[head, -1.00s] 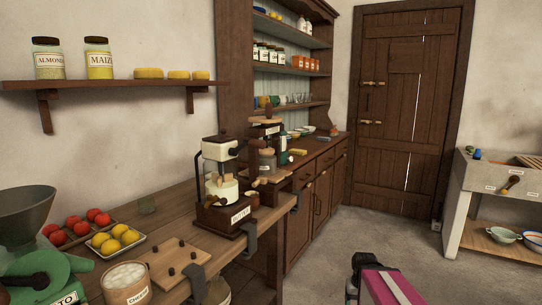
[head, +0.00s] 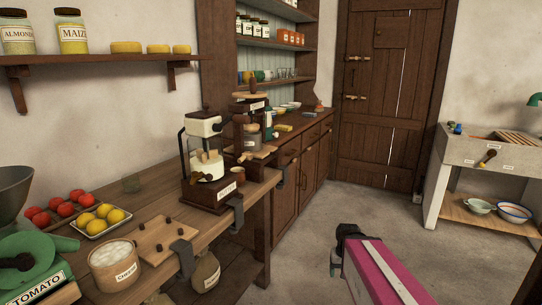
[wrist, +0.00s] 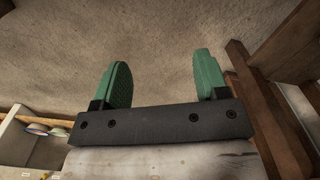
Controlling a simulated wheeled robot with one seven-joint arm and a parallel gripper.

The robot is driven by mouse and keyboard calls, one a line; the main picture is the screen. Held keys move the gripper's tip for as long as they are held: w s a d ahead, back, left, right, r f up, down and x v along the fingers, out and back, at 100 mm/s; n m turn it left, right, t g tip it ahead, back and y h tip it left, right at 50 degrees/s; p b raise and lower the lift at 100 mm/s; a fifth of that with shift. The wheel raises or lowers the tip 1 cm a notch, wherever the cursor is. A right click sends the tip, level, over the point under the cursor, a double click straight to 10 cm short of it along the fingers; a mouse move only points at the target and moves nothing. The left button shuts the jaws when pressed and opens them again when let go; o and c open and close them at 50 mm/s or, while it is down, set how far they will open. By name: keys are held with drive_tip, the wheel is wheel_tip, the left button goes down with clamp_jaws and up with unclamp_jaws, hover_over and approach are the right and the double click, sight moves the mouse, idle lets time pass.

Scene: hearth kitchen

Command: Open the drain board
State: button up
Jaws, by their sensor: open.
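The stone sink unit (head: 455,148) stands at the right of the head view. A slatted wooden board (head: 503,140), which looks like the drain board, lies on its top at the right. A dark and yellow handle (head: 488,157) sticks out of the sink's front, near small labels too small to read. My gripper (wrist: 160,78) shows in the wrist view with its two green fingers wide apart and nothing between them. It is well apart from the sink. My pink arm hides the floor in front.
Two bowls (head: 513,212) stand on the sink's lower shelf (head: 470,215). A wooden workbench (head: 220,210) with a grinder (head: 205,155), fruit and pots runs along the left. Open floor lies between the bench, the door (head: 385,100) and the sink.

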drive_tip(key=shift+w, duration=0.1)
drive_tip(key=shift+c, duration=1.1)
drive_tip(key=w+a+r+m+t+y, duration=0.4)
drive_tip(key=w+a+r+m+y, duration=0.4)
drive_tip(key=w+a+r+m, duration=0.55)
drive_tip(key=w+a+r+m+t+y, duration=0.25)
drive_tip(key=w+r+m+y, duration=0.2)
drive_tip(key=w+r, duration=0.4)
drive_tip(key=w+a+r+m+t+y, duration=0.25)
drive_tip(key=w+r+m+t, duration=0.2)
drive_tip(key=r, duration=0.75)
drive_tip(key=w+a+g, duration=0.1)
drive_tip(key=w+a, duration=0.4)
drive_tip(key=a, duration=0.2)
drive_tip(key=shift+w+a+f, duration=0.15)
drive_tip(key=shift+w+f, duration=0.1)
drive_tip(key=shift+w, duration=0.15)
clamp_jaws()
